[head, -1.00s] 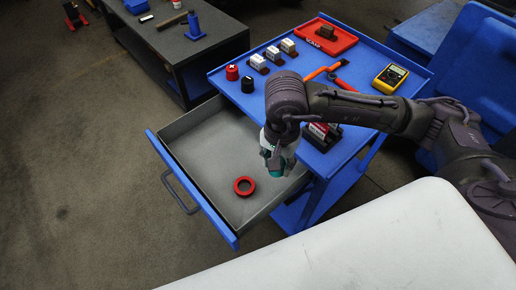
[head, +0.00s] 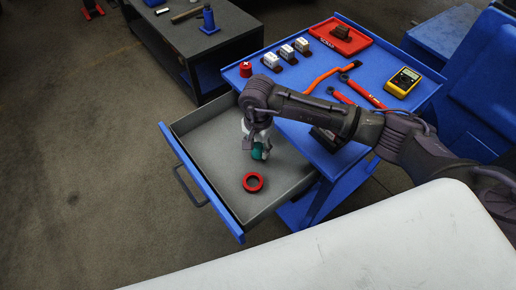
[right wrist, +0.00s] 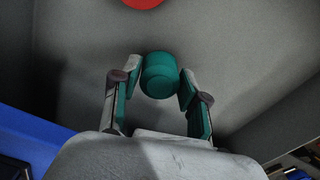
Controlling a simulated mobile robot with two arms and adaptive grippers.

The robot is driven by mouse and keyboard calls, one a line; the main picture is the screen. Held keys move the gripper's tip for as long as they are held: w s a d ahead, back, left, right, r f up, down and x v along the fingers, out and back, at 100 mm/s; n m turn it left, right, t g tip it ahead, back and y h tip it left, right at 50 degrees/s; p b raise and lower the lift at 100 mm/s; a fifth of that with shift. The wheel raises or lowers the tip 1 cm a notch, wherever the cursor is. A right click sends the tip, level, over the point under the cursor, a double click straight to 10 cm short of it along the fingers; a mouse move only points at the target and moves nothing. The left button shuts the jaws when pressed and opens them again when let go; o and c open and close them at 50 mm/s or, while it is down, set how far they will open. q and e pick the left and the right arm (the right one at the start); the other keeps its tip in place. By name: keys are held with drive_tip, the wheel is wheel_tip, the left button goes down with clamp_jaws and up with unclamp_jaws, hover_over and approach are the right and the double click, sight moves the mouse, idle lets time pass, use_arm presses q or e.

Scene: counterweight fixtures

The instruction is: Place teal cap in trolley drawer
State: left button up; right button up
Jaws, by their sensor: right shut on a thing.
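The teal cap (head: 257,151) is held by my right gripper (head: 260,153), above the floor of the open trolley drawer (head: 209,145). In the right wrist view the teal cap (right wrist: 160,76) sits between the two fingertips of my right gripper (right wrist: 160,80), with the grey drawer floor (right wrist: 225,50) beyond it. The gap between cap and floor is hard to judge. The blue trolley (head: 320,80) stands behind and right of the drawer. My left gripper is not in view.
A red ring (head: 253,182) lies on the drawer floor in front of the gripper. The trolley top holds a red tray (head: 340,38), a yellow multimeter (head: 403,80), pliers and small white-labelled blocks. A dark bench (head: 205,50) stands at the back left.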

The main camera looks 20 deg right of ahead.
drive_tip(key=shift+f, duration=0.95)
drive_tip(key=shift+f, duration=0.1)
drive_tip(key=shift+f, duration=0.15)
drive_tip(key=o, duration=0.7)
drive_tip(key=shift+o, duration=0.2)
